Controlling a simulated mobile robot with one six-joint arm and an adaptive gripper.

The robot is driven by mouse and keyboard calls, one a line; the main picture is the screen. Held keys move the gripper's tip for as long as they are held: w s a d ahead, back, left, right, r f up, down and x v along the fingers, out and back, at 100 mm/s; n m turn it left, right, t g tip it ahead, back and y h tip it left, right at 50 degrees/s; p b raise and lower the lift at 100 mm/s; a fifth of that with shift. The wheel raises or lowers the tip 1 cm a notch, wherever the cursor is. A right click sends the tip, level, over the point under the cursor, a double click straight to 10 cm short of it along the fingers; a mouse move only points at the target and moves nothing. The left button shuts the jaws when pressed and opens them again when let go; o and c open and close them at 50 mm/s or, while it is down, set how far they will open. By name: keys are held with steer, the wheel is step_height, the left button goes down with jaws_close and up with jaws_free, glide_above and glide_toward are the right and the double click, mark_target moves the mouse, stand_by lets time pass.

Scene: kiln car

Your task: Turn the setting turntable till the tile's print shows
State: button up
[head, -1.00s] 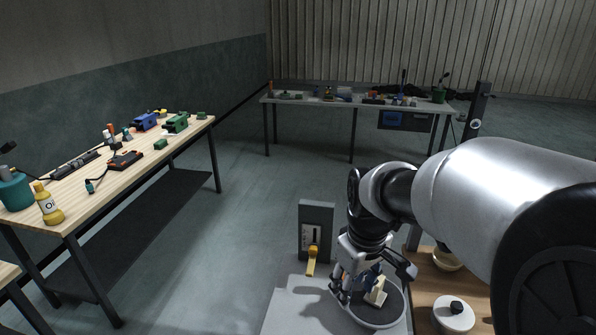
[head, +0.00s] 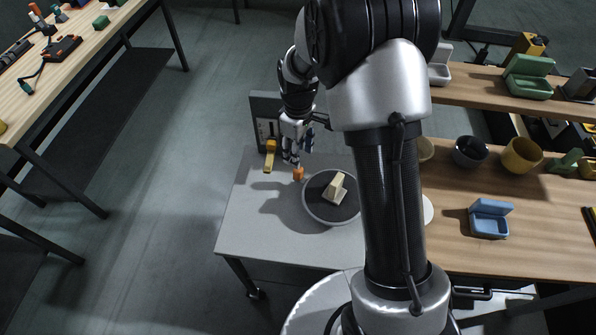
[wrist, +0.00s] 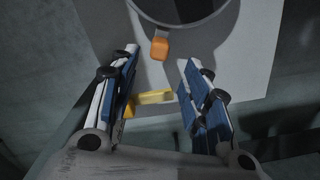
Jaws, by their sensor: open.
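The setting turntable (head: 319,208), a dark round disc with a pale rim, sits on the grey table. A cream tile piece (head: 337,189) stands on it, tilted; I see no print on it. An orange block (head: 298,173) sits at the turntable's back-left rim. My gripper (head: 292,158) is open and empty, above and just behind the orange block. In the wrist view, the orange block (wrist: 159,49) shows just beyond and between my spread fingertips (wrist: 160,62); the turntable's rim (wrist: 184,22) curves above it. I cannot tell the height of my fingers over the block.
A grey panel (head: 262,105) with a yellow lever (head: 269,157) stands at the table's back-left edge, close to my gripper. The grey table top (head: 250,215) is clear at front left. A wooden bench with bowls and a blue box (head: 489,219) is at right.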

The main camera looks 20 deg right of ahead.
mark_target(298, 171)
step_height(298, 171, down, 10)
steer(key=shift+r+b, duration=0.1)
steer(key=shift+b, duration=1)
jaws_close()
